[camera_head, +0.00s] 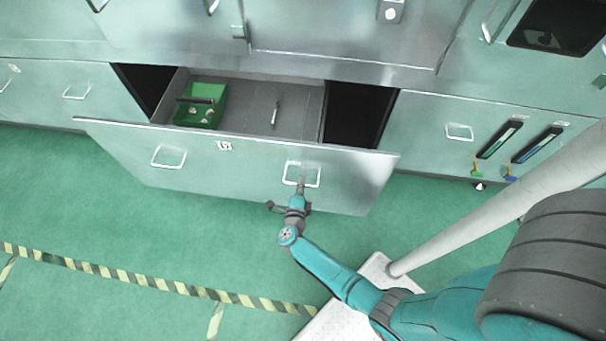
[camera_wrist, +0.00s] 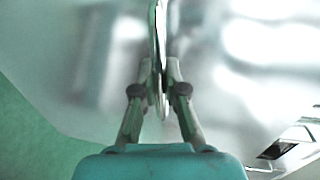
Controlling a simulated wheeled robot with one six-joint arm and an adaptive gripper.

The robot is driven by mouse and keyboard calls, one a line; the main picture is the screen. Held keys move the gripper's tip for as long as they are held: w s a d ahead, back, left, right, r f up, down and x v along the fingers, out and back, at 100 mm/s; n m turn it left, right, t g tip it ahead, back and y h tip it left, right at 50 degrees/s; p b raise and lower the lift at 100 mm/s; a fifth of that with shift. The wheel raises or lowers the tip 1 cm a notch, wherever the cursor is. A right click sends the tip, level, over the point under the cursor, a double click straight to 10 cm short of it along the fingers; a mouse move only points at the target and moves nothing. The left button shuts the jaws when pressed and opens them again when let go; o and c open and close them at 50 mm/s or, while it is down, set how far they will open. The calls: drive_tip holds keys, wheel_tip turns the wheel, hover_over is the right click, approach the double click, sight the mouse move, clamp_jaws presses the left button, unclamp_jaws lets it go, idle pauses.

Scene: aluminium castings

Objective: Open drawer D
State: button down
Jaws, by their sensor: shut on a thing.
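A wide metal drawer (camera_head: 245,167) stands pulled out from the cabinet in the head view, with its inside showing. Its front has two white handles, a left one (camera_head: 169,156) and a right one (camera_head: 302,173). A small dark mark on the front is too blurred to read as a letter. My gripper (camera_head: 300,187) is at the right handle. In the wrist view my gripper (camera_wrist: 160,88) is shut on this handle (camera_wrist: 160,40), with a finger on each side of it. The fingers hide part of the handle.
Inside the drawer lie a green bin (camera_head: 203,105) with small parts and a slim metal piece (camera_head: 275,112). Closed fronts with handles flank it, the right one (camera_head: 459,131) beside two slotted panels. A striped floor line (camera_head: 170,283) crosses the green floor, which is clear at left.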

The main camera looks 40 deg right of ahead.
drive_tip(key=shift+f+v, duration=0.15)
drive_tip(key=shift+v, duration=0.6)
drive_tip(key=shift+f+v, duration=0.15)
drive_tip(key=shift+v, duration=0.6)
drive_tip(key=c, duration=1.2)
unclamp_jaws()
drive_tip(key=shift+a, duration=0.1)
drive_tip(key=v, duration=1.2)
drive_tip(key=shift+f, duration=0.1)
